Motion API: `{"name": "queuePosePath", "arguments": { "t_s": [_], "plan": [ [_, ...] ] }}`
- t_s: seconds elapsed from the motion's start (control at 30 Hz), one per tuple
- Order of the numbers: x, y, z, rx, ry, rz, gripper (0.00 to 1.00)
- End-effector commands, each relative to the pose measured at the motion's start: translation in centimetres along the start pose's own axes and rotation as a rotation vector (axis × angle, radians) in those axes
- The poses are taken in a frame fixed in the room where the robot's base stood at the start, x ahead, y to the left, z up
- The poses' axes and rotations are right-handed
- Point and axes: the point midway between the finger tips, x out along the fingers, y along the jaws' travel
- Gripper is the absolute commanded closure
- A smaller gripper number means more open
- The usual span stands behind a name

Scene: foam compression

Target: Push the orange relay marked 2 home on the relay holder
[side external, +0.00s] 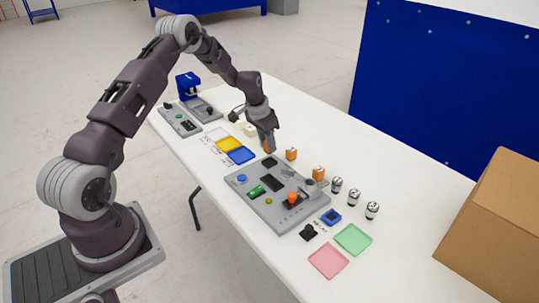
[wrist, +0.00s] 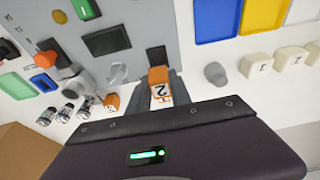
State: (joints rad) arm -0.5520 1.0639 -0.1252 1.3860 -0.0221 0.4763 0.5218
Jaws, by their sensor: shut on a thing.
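The orange relay marked 2 (wrist: 158,76) shows in the wrist view with its white numbered face toward the camera. My gripper (wrist: 162,98) is shut on it. In the side external view my gripper (side external: 268,146) points down over the far end of the grey board (side external: 247,184), with a bit of orange at its fingers. A dark square (wrist: 156,55) on the board, which looks like the relay holder, lies right beside the relay in the wrist view; it also shows just below my gripper in the side external view (side external: 270,162). Whether the relay touches it I cannot tell.
Two more orange blocks (side external: 291,153) (side external: 318,173) stand along the board's right side. Several black-and-white cylinders (side external: 354,195) stand farther right. The board carries an orange-topped knob (side external: 291,198). Yellow and blue trays (side external: 241,155) lie to the left, pink and green ones (side external: 352,239) in front.

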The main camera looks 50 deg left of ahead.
Motion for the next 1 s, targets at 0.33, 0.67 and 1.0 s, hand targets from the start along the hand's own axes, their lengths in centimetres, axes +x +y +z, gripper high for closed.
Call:
{"name": "queuePosePath", "arguments": {
  "t_s": [0.33,0.67,1.0],
  "plan": [
    [-6.1,0.8,-1.8,0.004,0.0,0.001,1.0],
    [-5.5,8.9,-3.2,0.01,-0.012,0.0,1.0],
    [-5.5,22.7,-2.9,0.012,-0.009,-0.005,1.0]
  ]
}}
